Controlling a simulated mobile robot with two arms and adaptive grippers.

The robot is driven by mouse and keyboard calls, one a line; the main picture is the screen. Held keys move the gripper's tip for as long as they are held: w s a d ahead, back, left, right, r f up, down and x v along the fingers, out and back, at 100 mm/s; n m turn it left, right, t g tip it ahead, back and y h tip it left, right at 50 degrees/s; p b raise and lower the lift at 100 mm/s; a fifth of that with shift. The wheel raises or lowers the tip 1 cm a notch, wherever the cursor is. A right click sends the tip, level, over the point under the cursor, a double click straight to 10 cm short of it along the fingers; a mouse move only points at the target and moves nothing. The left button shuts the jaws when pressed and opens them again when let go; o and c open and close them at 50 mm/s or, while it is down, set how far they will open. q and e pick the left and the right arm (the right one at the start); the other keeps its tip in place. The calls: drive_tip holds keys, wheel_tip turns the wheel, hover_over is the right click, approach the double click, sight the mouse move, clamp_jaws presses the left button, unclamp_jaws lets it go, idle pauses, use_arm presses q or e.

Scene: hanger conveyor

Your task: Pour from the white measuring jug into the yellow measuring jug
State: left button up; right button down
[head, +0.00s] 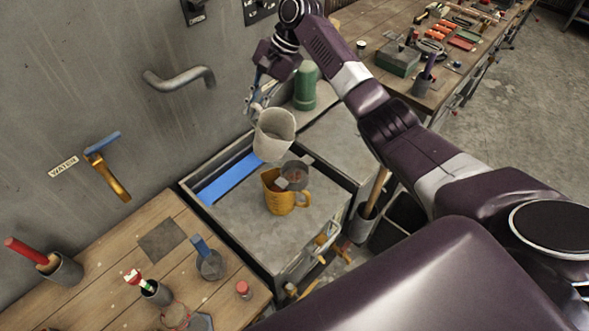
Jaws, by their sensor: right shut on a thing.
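The white measuring jug (273,136) is held up in the air, slightly tilted, above and behind the yellow jug. My right gripper (255,103) is shut on it at its back left side; the exact grip is partly hidden. The yellow measuring jug (284,201) stands upright on the grey metal top of a cart, its handle to the right. The white jug appears just up and left of the yellow jug, apart from it. Whether the white jug has contents cannot be told. My left gripper is not in view.
A round grey container (295,173) stands close behind the yellow jug. A green cylinder (305,88) stands farther back. A blue strip (229,180) lies along the cart's left side. A wooden bench (110,285) with tools is at front left. The wall has a pipe handle (180,79).

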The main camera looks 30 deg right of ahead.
drive_tip(key=shift+f, duration=0.1)
idle(0.3)
drive_tip(key=shift+s+f+g, duration=0.15)
drive_tip(key=shift+f+g, duration=0.3)
drive_tip(key=shift+g, duration=0.25)
drive_tip(key=shift+s+f+m+g+h, duration=0.1)
drive_tip(key=shift+f+m+g+h, duration=0.2)
drive_tip(key=shift+f+g+h, duration=0.35)
drive_tip(key=f+g+b, duration=0.1)
drive_tip(key=b, duration=0.3)
drive_tip(key=shift+s+d+f, duration=0.15)
drive_tip(key=shift+f, duration=0.05)
drive_tip(key=shift+r, duration=0.15)
wheel_tip(320, 180, up, 3)
drive_tip(key=p, duration=0.3)
drive_tip(key=shift+p, duration=0.35)
